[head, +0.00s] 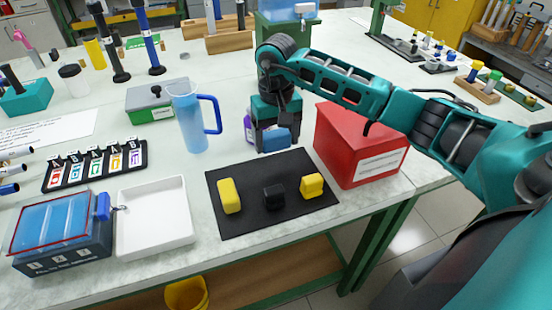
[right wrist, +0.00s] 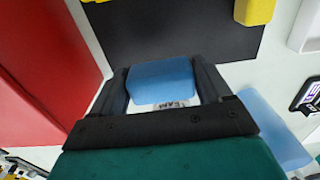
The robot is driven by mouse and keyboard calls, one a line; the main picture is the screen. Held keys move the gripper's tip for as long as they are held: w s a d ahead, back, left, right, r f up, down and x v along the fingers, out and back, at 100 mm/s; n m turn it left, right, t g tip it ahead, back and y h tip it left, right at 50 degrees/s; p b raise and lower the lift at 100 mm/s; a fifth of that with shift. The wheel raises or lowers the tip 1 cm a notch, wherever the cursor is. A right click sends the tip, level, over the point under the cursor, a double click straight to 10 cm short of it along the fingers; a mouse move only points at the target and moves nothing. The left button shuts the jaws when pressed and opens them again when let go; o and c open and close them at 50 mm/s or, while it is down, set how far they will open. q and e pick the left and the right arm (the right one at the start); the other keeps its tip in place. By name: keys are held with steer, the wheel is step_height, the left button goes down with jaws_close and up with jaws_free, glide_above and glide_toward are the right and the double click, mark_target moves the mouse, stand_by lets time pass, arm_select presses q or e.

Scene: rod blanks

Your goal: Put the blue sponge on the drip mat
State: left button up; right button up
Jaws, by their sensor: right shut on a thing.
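The blue sponge (head: 276,140) is between the fingers of my right gripper (head: 276,144), which is shut on it near the back edge of the black drip mat (head: 245,215). The right wrist view also shows the sponge (right wrist: 162,82) between the two dark fingers of the right gripper (right wrist: 162,88), with the mat (right wrist: 180,35) beyond it. A yellow block (head: 229,195), a black block (head: 274,197) and another yellow block (head: 312,185) lie on the mat. My left gripper is not seen.
A red wedge-shaped box (head: 345,150) stands right of the gripper. A blue pitcher (head: 193,120) stands left of it. A white tray (head: 153,215) and a blue-lidded case (head: 62,235) are left of the mat. The mat's back part is bare.

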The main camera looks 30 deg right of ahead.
mark_target(276, 170)
step_height(276, 170, down, 6)
steer(key=shift+f, duration=0.4)
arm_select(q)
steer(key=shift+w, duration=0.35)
arm_select(e)
steer(key=shift+f+b, duration=0.15)
steer(key=shift+b, duration=0.15)
steer(key=o, duration=0.9)
steer(key=shift+c, duration=0.2)
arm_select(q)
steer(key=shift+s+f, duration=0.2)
